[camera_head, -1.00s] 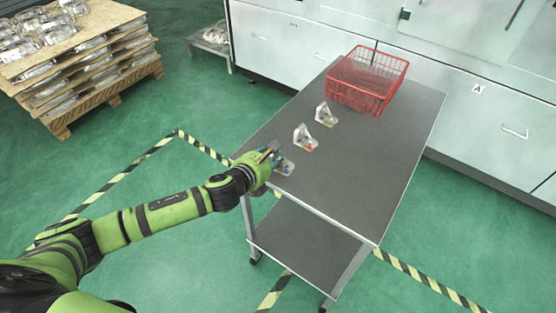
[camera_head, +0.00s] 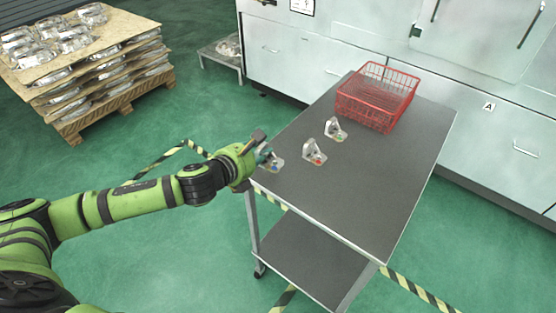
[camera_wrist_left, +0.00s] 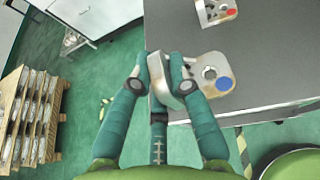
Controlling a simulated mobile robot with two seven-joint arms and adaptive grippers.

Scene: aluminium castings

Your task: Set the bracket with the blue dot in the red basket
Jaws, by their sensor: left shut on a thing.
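The bracket with the blue dot (camera_head: 277,167) is a small silvery casting at the near left edge of the grey table top (camera_head: 350,200). My left gripper (camera_head: 265,157) is shut on its upright part. In the left wrist view the upright part sits between the two fingertips (camera_wrist_left: 163,80), and the flat base with the blue dot (camera_wrist_left: 212,72) sticks out to the right. It seems held slightly above the table; the gap is hard to see. The red basket (camera_head: 376,100) stands at the table's far end and looks empty. My right gripper is not in view.
A bracket with a red dot (camera_head: 314,153) and another bracket (camera_head: 335,129) stand between my left gripper and the basket. The right side of the table top is clear. A pallet of castings (camera_head: 100,95) is at the far left, and white cabinets (camera_head: 460,110) stand behind.

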